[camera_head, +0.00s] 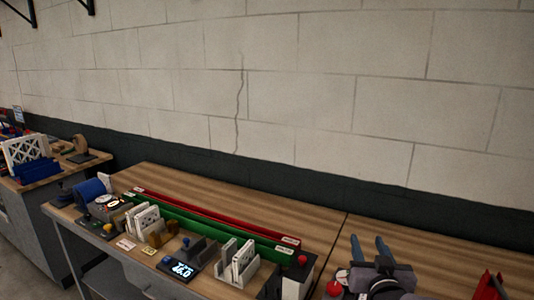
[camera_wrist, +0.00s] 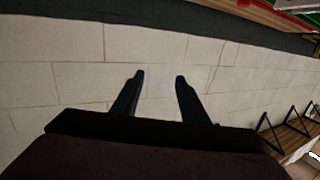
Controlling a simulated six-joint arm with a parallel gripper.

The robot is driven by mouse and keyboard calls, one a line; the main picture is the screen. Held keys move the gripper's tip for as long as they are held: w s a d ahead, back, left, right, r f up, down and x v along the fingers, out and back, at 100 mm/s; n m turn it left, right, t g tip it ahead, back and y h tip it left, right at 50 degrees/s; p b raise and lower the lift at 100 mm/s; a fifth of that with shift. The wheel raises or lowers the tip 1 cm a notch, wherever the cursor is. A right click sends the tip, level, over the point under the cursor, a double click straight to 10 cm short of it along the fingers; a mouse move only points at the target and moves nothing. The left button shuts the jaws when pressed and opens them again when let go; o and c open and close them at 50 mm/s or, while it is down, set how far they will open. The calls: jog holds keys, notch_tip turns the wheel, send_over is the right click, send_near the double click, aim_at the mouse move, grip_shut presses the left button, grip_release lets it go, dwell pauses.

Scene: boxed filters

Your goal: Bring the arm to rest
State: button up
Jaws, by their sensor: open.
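My gripper (camera_head: 369,243) is at the lower right of the head view, over the right part of the bench, with its two fingers pointing toward the wall. In the wrist view my gripper (camera_wrist: 159,77) shows two dark fingers spread apart with nothing between them; only the block wall (camera_wrist: 150,45) shows behind. The fingers touch nothing that I can see.
The wooden bench (camera_head: 315,212) carries long red (camera_head: 215,213) and green (camera_head: 215,236) bars, white panels in racks (camera_head: 243,258), and a lit display (camera_head: 181,268). A red object (camera_head: 489,288) stands at far right. The bench's back strip is clear.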

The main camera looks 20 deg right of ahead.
jog(key=a+f+g+y+b, duration=0.1)
jog(key=a+f+g+b, duration=0.1)
jog(key=a+f, duration=0.3)
jog(key=a+f+g+y+b, duration=0.2)
jog(key=a+f+b, duration=0.2)
jog(key=f, duration=0.6)
jog(key=a+f+g+y+b, duration=0.1)
jog(key=a+f+g+b, duration=0.1)
jog(key=a+f+b, duration=0.2)
jog(key=shift+w+a+f, duration=0.1)
jog(key=shift+a+f, duration=0.25)
jog(key=shift+f, duration=0.4)
jog(key=shift+w+a+f, duration=0.1)
jog(key=shift+a+f, duration=0.25)
jog(key=shift+f, duration=0.45)
jog(key=shift+w+a+f, duration=0.1)
jog(key=shift+a+f, duration=0.25)
jog(key=shift+f, duration=0.4)
jog(key=s+a+f+n+g+y+b, duration=0.1)
jog(key=s+a+f+g+y+b, duration=0.45)
jog(key=s+a+f, duration=0.85)
jog(key=s+d+f+n+g+h+b, duration=0.1)
jog(key=s+f+n+g+h+b, duration=0.1)
jog(key=s+f+n+g, duration=0.15)
notch_tip(320, 180, up, 14)
jog(key=p, duration=1.2)
jog(key=shift+s+d+f+n+g, duration=0.2)
jog(key=shift+s+d+n+g, duration=0.1)
jog(key=shift+d+n, duration=0.15)
